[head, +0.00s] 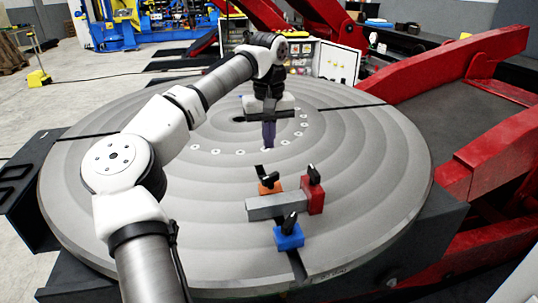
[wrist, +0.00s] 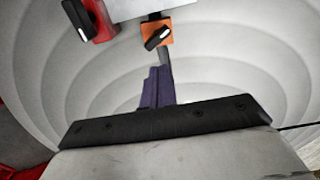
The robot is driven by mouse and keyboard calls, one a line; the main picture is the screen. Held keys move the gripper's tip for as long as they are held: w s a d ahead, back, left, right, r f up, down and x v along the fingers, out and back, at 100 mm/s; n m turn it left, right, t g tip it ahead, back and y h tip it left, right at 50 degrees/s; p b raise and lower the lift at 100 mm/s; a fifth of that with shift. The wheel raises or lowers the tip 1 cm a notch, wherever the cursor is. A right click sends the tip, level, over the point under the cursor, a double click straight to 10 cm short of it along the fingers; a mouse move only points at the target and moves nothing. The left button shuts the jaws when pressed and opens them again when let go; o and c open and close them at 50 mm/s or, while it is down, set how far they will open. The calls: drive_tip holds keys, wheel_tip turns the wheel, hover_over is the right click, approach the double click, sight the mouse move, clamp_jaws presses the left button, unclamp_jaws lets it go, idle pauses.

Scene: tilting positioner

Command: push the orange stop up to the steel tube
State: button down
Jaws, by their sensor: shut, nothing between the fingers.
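The orange stop (head: 268,188), a small block with a black knob, sits on the round grey table just behind the steel tube. It also shows in the wrist view (wrist: 148,28), where a narrow dark gap seems to part it from the tube. The steel tube (head: 272,207) is a grey square bar lying across the slot; its edge shows at the top of the wrist view (wrist: 150,7). My gripper (head: 268,145) points down behind the orange stop, apart from it. Its purple fingers (wrist: 158,78) are shut and empty, over the slot line.
A red stop (head: 313,197) stands at the tube's right end, and a blue stop (head: 289,238) stands in front of the tube. The round table (head: 370,170) has dark slots and is clear around my gripper. Red machine arms (head: 470,65) rise at the right.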

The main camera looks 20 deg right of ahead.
sight(271, 193)
drive_tip(key=shift+m, duration=0.3)
drive_tip(key=w+f, duration=0.2)
drive_tip(key=f, duration=0.2)
drive_tip(key=w+f, duration=0.2)
drive_tip(key=f, duration=0.3)
drive_tip(key=w+f, duration=0.2)
drive_tip(key=f, duration=0.3)
drive_tip(key=shift+d+p, duration=0.15)
drive_tip(key=shift+p, duration=0.25)
drive_tip(key=s, duration=0.2)
drive_tip(key=shift+s+r+p, duration=0.2)
drive_tip(key=shift+s+p, duration=0.1)
drive_tip(key=shift+p, duration=0.05)
drive_tip(key=shift+s+f, duration=0.1)
drive_tip(key=shift+s, duration=0.55)
drive_tip(key=shift+s, duration=0.1)
